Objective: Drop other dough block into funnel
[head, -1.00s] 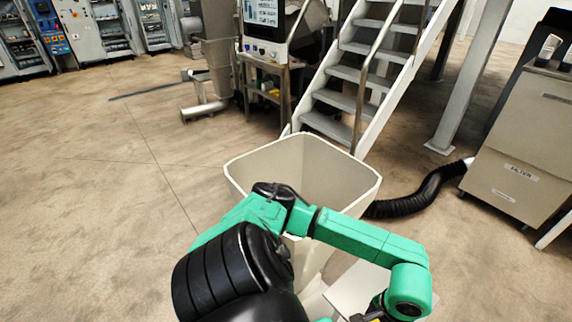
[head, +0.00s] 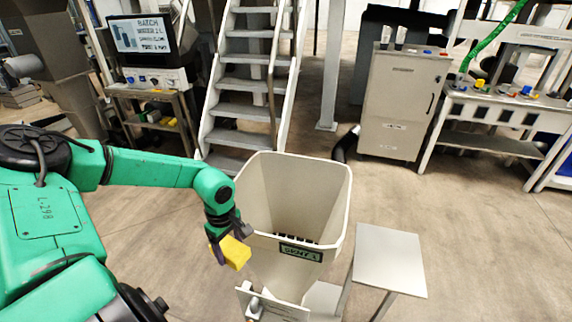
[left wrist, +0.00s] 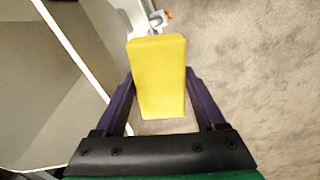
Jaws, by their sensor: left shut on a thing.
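My left gripper (head: 226,246) is shut on a yellow dough block (head: 236,254). In the head view they are beside the front left wall of the funnel (head: 335,235), outside its opening. In the left wrist view the dough block (left wrist: 158,78) sits between the two dark fingers of my gripper (left wrist: 162,95), and the funnel's rim (left wrist: 75,55) and inner wall lie to its left. The floor lies to its right. The funnel is cream, open at the top, with a dark grate low inside and a green label on its front. My right gripper is not in view.
A small bare table (head: 390,262) stands right of the funnel. A metal staircase (head: 245,95) rises behind it. A control panel on a stand (head: 150,80) is at the back left, and a filter cabinet (head: 398,105) at the back right.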

